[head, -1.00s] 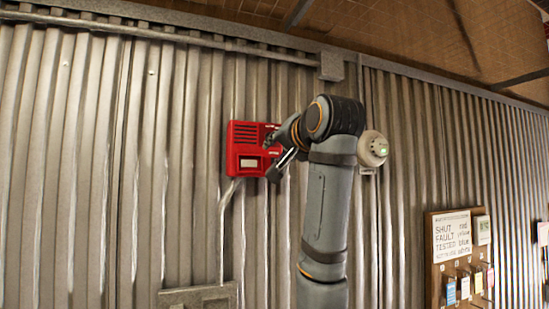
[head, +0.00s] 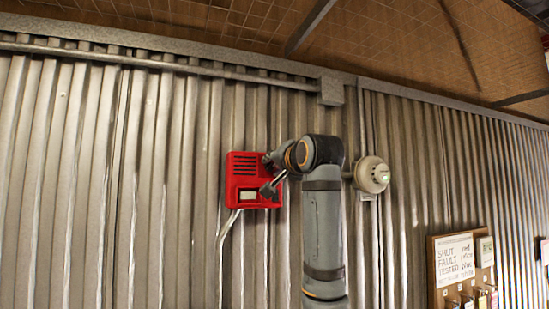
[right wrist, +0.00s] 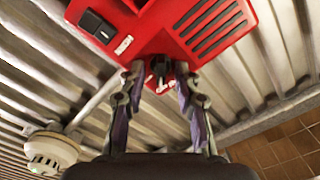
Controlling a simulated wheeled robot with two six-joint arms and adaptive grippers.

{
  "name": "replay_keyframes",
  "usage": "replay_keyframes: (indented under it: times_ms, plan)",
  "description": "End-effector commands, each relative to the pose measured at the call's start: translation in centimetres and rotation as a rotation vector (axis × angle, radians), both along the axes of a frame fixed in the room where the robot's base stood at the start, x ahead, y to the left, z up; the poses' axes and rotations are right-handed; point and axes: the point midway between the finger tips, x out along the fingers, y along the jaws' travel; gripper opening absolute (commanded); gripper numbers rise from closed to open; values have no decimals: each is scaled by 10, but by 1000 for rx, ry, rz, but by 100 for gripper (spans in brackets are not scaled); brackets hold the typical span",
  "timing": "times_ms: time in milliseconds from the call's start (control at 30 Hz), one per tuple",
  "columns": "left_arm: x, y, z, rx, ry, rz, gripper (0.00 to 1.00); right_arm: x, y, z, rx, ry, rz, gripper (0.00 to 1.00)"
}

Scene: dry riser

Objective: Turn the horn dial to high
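The horn is a red box (head: 238,180) on the corrugated wall, with dark slots and a pale label panel. It fills the top of the right wrist view (right wrist: 215,20). The horn dial (right wrist: 160,68) is a small dark knob on the box's edge area in that view; its setting is too small to read. My right gripper (right wrist: 158,78) is open, with one finger on each side of the dial and gaps visible. In the head view my right gripper (head: 272,176) covers the box's right part and hides the dial. My left gripper is not in view.
A round cream detector (head: 372,175) with a green light is on the wall right of my arm; it also shows in the right wrist view (right wrist: 50,152). A conduit (head: 226,232) runs down from the box. A sign board (head: 455,262) hangs at lower right.

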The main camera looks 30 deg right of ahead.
Motion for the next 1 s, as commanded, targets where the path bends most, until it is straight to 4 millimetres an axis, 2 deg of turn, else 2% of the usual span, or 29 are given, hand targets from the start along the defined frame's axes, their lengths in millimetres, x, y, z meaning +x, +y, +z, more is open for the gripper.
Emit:
replay_keyframes:
  times_ms: [267, 500, 767, 1000]
  plan:
    - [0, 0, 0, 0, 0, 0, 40, 2, -1, -1, 0, -1, 0, 32]
    - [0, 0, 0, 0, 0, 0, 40, 2, 0, -1, 0, -1, -1, 0]
    - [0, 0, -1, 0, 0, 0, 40, 2, 0, -1, 11, -4, 0, 0]
    - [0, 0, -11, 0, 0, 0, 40, 2, 0, -3, 105, -27, 0, 0]
